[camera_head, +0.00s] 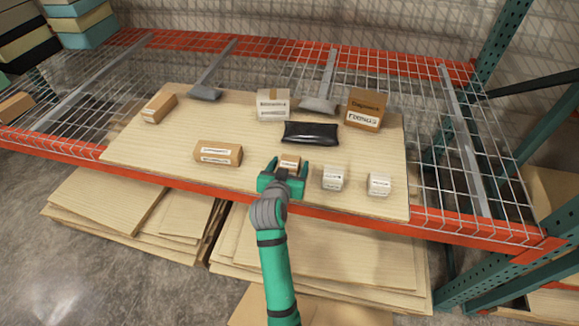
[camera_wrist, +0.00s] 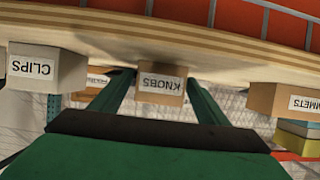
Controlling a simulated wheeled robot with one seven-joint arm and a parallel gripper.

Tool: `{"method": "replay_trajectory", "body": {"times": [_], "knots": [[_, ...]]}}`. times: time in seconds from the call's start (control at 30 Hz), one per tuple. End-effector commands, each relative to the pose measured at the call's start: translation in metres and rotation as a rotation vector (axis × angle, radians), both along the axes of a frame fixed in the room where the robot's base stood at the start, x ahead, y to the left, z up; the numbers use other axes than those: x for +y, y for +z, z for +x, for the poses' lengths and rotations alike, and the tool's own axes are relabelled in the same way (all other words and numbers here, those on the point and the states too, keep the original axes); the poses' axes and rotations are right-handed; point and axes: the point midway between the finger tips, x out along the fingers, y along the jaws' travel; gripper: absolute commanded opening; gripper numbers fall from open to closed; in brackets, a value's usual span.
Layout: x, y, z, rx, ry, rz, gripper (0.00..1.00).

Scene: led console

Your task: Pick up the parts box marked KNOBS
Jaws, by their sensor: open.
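The parts box marked KNOBS (camera_wrist: 160,84) is a small brown carton with a white label. It appears upside down in the wrist view, hanging from the board's edge as that picture is turned over. In the head view the small brown box (camera_head: 289,161) sits near the front edge of the wooden board (camera_head: 135,140). My green gripper (camera_head: 288,168) is open, its fingers reaching to either side of this box. The wrist view shows the two fingers (camera_wrist: 157,88) flanking the box; whether they touch it I cannot tell.
A white CLIPS box (camera_wrist: 45,68) stands beside KNOBS, and a box ending in "MMETS" (camera_wrist: 285,101) stands on its other side. In the head view, another white box (camera_head: 379,184), a black packet (camera_head: 310,133) and several cartons share the board. An orange beam (camera_head: 350,219) runs along the front.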

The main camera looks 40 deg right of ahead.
Motion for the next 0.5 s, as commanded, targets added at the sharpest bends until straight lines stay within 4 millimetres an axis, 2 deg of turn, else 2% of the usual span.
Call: {"method": "replay_trajectory", "body": {"times": [0.17,0.37,0.5], "knots": [[-0.0011,0.0,-0.0005,0.0,-0.001,0.0,0.69],[-0.0013,0.0001,-0.001,0.0,-0.002,0.0,0.23],[-0.0013,0.0004,-0.0009,-0.001,-0.002,-0.001,0.23]]}}
